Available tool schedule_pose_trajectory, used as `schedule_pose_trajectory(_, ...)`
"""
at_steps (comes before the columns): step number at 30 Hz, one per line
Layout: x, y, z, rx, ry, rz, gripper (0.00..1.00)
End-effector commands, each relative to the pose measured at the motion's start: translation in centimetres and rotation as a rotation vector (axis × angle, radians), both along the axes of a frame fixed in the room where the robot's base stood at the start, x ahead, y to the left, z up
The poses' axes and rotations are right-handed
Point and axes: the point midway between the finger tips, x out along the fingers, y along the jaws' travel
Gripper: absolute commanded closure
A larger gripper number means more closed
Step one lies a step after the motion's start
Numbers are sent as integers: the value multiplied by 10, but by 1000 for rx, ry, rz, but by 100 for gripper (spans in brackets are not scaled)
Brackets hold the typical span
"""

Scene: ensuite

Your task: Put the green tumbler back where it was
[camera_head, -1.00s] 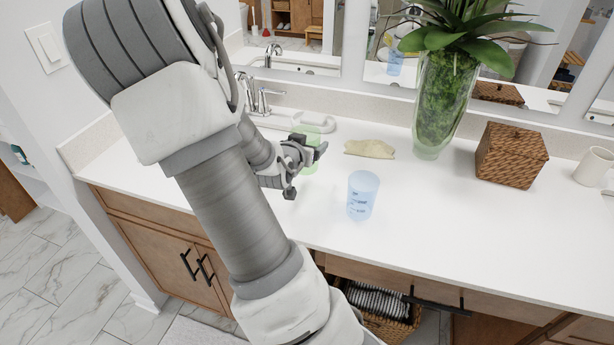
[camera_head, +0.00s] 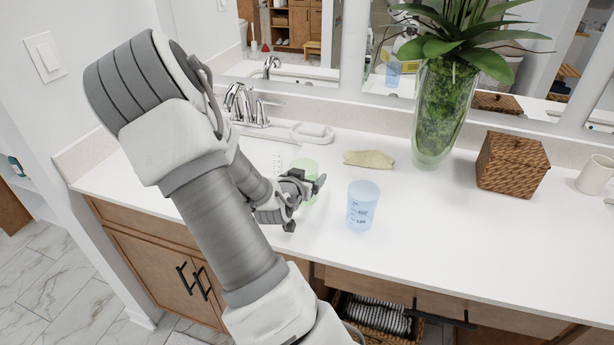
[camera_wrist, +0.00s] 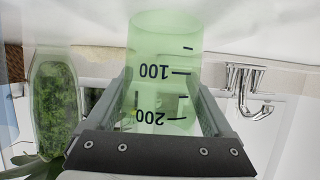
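The green tumbler (camera_head: 309,166) is translucent and pale, and stands roughly upright at my gripper, over the counter left of the blue tumbler (camera_head: 362,206). My gripper (camera_head: 318,184) hides part of it. In the wrist view the green tumbler (camera_wrist: 165,65) fills the space between my two fingers, with dark measuring marks appearing upside down. Both fingers of my gripper (camera_wrist: 165,98) lie against its sides. I cannot tell whether its base touches the counter.
A folded beige cloth (camera_head: 369,159) lies behind the tumblers. A glass plant vase (camera_head: 443,110), wicker box (camera_head: 512,163) and white mug (camera_head: 594,176) stand to the right. The faucet (camera_head: 243,103) is behind my arm. Counter in front of the blue tumbler is clear.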

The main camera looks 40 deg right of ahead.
Motion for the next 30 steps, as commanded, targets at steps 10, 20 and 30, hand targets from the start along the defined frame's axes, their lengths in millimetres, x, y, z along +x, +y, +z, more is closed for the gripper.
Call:
schedule_pose_trajectory(10, 0, 0, 2, 0, 0, 0, 0)
schedule_pose_trajectory(20, -20, 42, 28, 2, 0, 4, 0)
schedule_pose_trajectory(30, -37, 78, 49, -8, 5, 1, 0)
